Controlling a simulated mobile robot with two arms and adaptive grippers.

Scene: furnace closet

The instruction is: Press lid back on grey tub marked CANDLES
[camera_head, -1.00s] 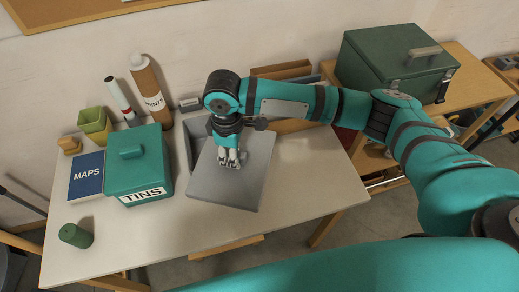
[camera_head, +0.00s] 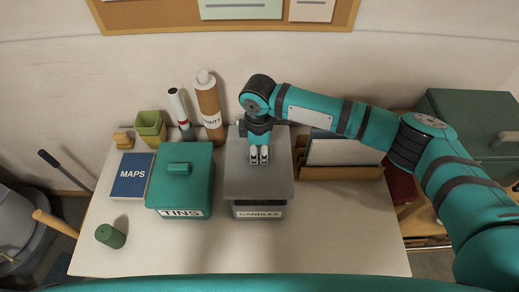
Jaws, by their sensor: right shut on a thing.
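The grey tub (camera_head: 260,211) marked CANDLES stands on the white table, right of the teal tub. Its flat grey lid (camera_head: 262,184) lies over the top and covers the opening. My left gripper is not in view.
A teal tub (camera_head: 184,189) marked TINS stands close on the left. A cardboard file holder (camera_head: 342,172) stands close on the right. The table's front is clear.

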